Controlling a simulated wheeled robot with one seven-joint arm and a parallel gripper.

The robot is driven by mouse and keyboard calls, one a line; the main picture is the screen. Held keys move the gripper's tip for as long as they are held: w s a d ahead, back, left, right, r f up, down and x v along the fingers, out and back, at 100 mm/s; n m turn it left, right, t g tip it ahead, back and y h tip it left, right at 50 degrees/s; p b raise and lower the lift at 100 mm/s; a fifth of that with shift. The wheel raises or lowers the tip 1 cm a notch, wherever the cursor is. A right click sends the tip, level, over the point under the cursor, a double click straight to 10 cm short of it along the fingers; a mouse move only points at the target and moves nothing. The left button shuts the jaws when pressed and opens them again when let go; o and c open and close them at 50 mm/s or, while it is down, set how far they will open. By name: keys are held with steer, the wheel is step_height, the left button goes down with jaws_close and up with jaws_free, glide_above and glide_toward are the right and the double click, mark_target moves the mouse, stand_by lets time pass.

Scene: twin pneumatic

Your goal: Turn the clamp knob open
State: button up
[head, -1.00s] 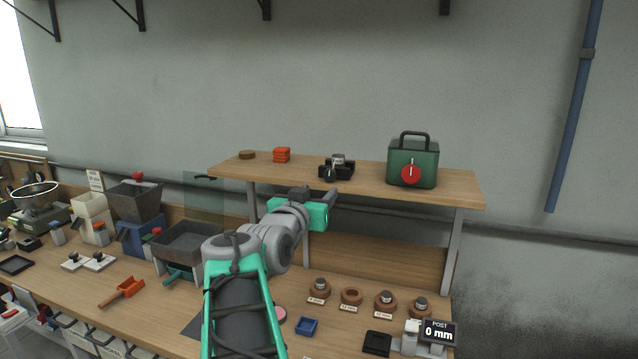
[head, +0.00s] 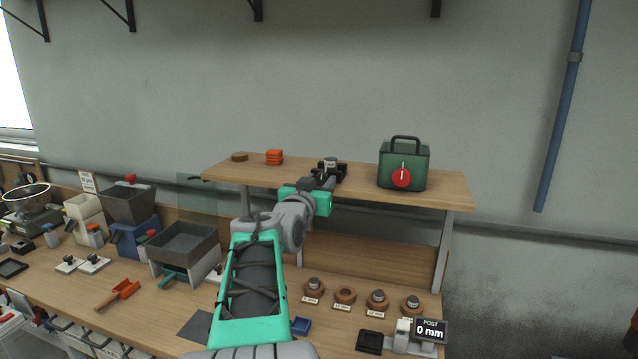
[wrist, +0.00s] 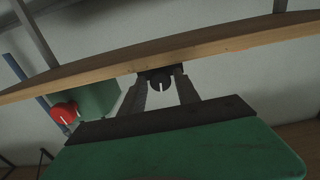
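A small black clamp device (head: 341,169) with a grey top sits near the front edge of the raised wooden shelf. My gripper (wrist: 160,86) points at the knob. Its two grey fingers stand apart, one on each side of the knob in that view; I cannot tell whether they touch it. In the head view my gripper (head: 324,183) is at the shelf's front edge, just in front of the clamp, and hides part of it.
The shelf (head: 440,192) also bears a green box (head: 416,160) with a red dial (head: 401,177) right of the clamp, and orange blocks (head: 274,157) and a brown disc (head: 240,157) to the left. The bench below holds hoppers, a blue tray (head: 301,326) and several round posts.

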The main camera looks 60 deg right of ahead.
jaws_close()
steer(key=shift+f+n+b, duration=0.2)
steer(key=shift+n+b, duration=0.2)
steer(key=shift+b, duration=0.2)
steer(key=shift+r+n, duration=0.2)
steer(key=shift+n, duration=0.2)
steer(key=shift+o, duration=1.5)
jaws_free()
